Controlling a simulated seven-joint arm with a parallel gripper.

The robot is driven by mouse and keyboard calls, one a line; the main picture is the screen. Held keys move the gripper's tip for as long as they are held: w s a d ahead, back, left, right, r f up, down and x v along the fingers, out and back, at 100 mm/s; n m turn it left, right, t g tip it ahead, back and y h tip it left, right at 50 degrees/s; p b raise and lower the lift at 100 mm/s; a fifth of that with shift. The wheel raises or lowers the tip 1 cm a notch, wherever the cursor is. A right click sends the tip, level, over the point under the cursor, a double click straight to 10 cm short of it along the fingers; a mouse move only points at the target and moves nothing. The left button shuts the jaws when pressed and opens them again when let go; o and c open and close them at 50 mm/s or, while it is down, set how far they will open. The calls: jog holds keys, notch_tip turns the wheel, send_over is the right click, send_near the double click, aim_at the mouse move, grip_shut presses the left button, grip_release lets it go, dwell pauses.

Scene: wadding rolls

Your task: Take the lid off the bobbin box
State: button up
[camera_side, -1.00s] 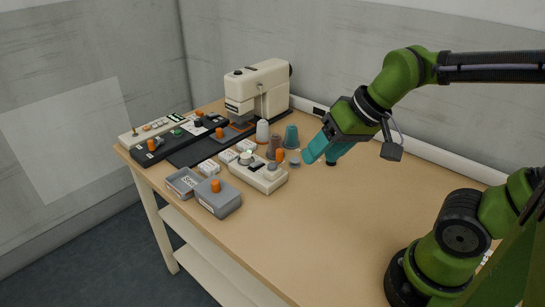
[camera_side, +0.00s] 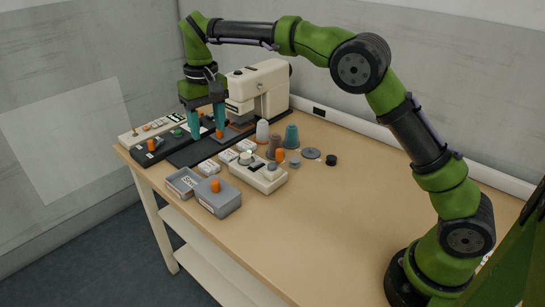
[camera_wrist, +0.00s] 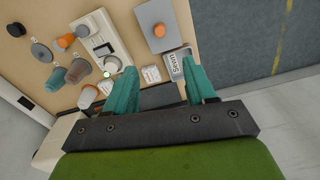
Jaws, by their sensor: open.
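The bobbin box appears to be the grey box (camera_side: 218,203) near the table's front edge, closed by a grey lid with an orange knob (camera_side: 215,185). In the wrist view its grey lid (camera_wrist: 153,14) is at the top, knob toward me. My gripper (camera_side: 207,134) is open with teal fingers pointing down, over the dark panels at the table's far left, behind and apart from the box. In the wrist view my gripper (camera_wrist: 158,78) shows nothing between its fingertips that it holds. The inside of the box is hidden.
A labelled open grey tray (camera_side: 180,186) sits left of the box. A cream switch box (camera_side: 258,178) stands to its right. Thread cones (camera_side: 291,136) and a sewing machine (camera_side: 262,85) stand behind. Black panels (camera_side: 190,155) lie under my gripper. The table's right side is clear.

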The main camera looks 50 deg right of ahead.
send_over(215, 181)
jog(key=f, duration=1.1)
jog(key=shift+s+f, duration=0.1)
jog(key=shift+s, duration=0.25)
jog(key=shift+w+f, duration=0.15)
jog(key=shift+f, duration=1.3)
jog(key=shift+w+f, duration=0.15)
jog(key=shift+f, duration=1.3)
grip_shut()
